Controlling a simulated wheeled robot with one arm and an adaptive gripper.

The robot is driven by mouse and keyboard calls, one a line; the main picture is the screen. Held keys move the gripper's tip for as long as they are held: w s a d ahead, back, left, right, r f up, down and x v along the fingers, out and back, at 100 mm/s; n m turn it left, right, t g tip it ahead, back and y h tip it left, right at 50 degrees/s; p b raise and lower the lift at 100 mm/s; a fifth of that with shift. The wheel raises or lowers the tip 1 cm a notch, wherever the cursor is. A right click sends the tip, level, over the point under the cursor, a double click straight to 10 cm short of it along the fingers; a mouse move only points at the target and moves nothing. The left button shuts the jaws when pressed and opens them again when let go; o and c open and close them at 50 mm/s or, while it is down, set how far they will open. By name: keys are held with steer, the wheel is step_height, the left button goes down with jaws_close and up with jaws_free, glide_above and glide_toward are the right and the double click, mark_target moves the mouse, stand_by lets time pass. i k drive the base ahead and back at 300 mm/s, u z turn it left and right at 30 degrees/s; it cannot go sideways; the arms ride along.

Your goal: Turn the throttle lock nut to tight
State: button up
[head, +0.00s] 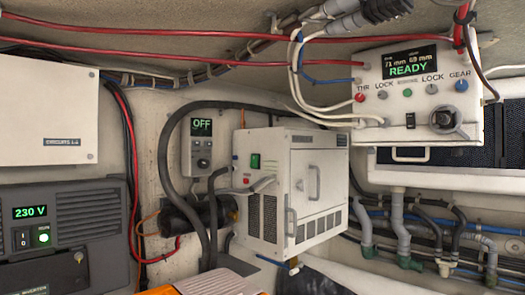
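A white control box (444,132) hangs at the upper right. Its screen (407,66) reads "71 mm 69 mm READY". Below it is a row labelled THR, LOCK, a small unreadable word, LOCK and GEAR. A red knob (360,97) sits under THR. A small grey knob under the left LOCK label, beside it, looks like the throttle lock nut (382,95). Its turn position is too small to tell. A similar grey knob (432,89) sits under the right LOCK label, and a blue one (462,86) under GEAR. My gripper is not in view.
White cables (312,105) and red cables (200,53) run close to the box's left side and top. A white cabinet (292,185) stands lower left; pipes (403,225) run beneath.

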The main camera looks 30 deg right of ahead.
mark_target(383, 95)
steer(key=z, duration=1.05)
steer(key=k, duration=0.45)
steer(key=z, duration=0.4)
steer(key=i, duration=0.5)
